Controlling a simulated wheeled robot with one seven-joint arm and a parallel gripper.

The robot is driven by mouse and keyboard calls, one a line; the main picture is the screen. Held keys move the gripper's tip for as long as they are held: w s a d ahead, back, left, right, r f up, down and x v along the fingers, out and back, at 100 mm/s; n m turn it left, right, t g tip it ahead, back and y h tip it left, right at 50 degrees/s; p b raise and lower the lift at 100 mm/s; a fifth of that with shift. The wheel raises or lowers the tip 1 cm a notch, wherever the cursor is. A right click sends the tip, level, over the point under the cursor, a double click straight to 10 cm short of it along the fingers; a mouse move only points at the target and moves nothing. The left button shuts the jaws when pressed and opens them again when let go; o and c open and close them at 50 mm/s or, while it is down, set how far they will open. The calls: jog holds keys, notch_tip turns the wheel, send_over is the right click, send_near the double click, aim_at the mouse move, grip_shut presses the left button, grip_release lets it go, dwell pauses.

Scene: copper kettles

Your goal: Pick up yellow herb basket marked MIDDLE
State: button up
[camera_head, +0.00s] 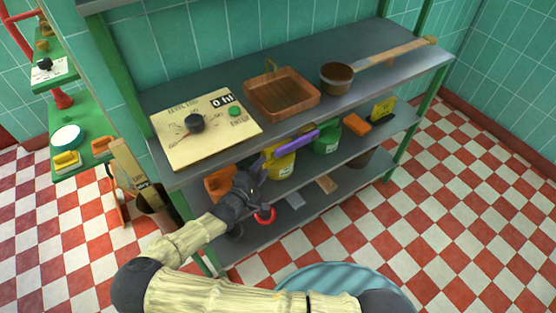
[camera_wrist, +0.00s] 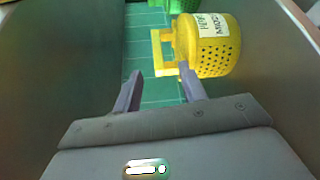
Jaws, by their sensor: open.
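The yellow herb basket (camera_wrist: 218,52) is in the upper right of the wrist view, with holes in its wall and a white label whose text is only partly legible. Its yellow handle (camera_wrist: 158,50) sticks out to the left, just beyond the fingertips. My gripper (camera_wrist: 160,76) is open, with purple fingers and nothing between them. The right fingertip is close to the basket's near side; I cannot tell if it touches.
A green basket (camera_head: 326,138) stands right of the yellow one, and an orange item (camera_head: 218,184) left. The upper shelf (camera_head: 235,90) lies above, bearing a dial panel (camera_head: 205,128), a copper tray (camera_head: 282,93) and a pan (camera_head: 337,78). A dark upright wall flanks each side in the wrist view.

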jog(key=x, duration=0.5)
jog(key=shift+w+d, duration=0.1)
jog(key=x, duration=0.5)
jog(key=shift+w+r+b, duration=0.1)
jog(key=shift+r+b, duration=0.15)
jog(key=shift+b, duration=0.15)
grip_shut()
dwell(1.4)
